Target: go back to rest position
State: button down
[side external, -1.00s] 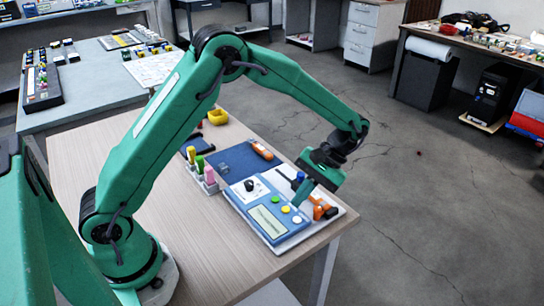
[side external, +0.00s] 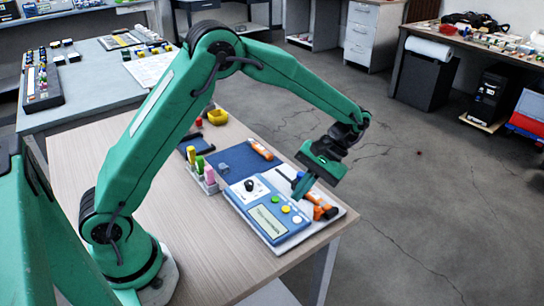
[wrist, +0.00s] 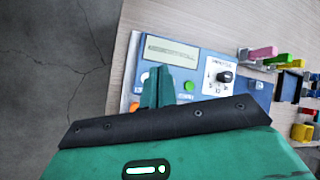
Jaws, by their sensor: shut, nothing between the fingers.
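My gripper (side external: 298,193) is over the back right part of a blue and grey instrument box (side external: 262,220) near the table's front right corner. The fingers are together with nothing between them. In the wrist view my gripper (wrist: 158,86) appears as closed green fingers in front of the same box (wrist: 207,62). Its display, black knob (wrist: 225,76) and a green button (wrist: 190,86) show there. The fingers hide part of the button row. I cannot tell exactly how high the fingertips are above the box.
A white tray (side external: 338,212) under the box holds orange and dark items. A blue mat (side external: 232,158) lies behind, with an orange tool (side external: 261,150) at its edge. A rack of coloured pegs (side external: 207,182) stands left of the box. The table's near left surface (side external: 200,250) is clear.

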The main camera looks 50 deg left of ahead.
jog(key=s+a+r+m+t+h, duration=0.1)
jog(key=s+a+r+t, duration=0.15)
jog(key=r, duration=0.25)
jog(key=s+a+r+m+t, duration=0.1)
jog(key=s+r+t, duration=0.2)
jog(key=r, duration=0.2)
jog(key=s+a+r+m+t, duration=0.1)
jog(key=s+a+r+t, duration=0.1)
jog(key=s, duration=0.3)
jog(key=s+a+r+m+t, duration=0.2)
jog(key=s+t, duration=0.3)
jog(key=shift+s+a+r+h, duration=0.25)
jog(key=shift+s+r+h, duration=0.05)
jog(key=shift+s+r, duration=0.1)
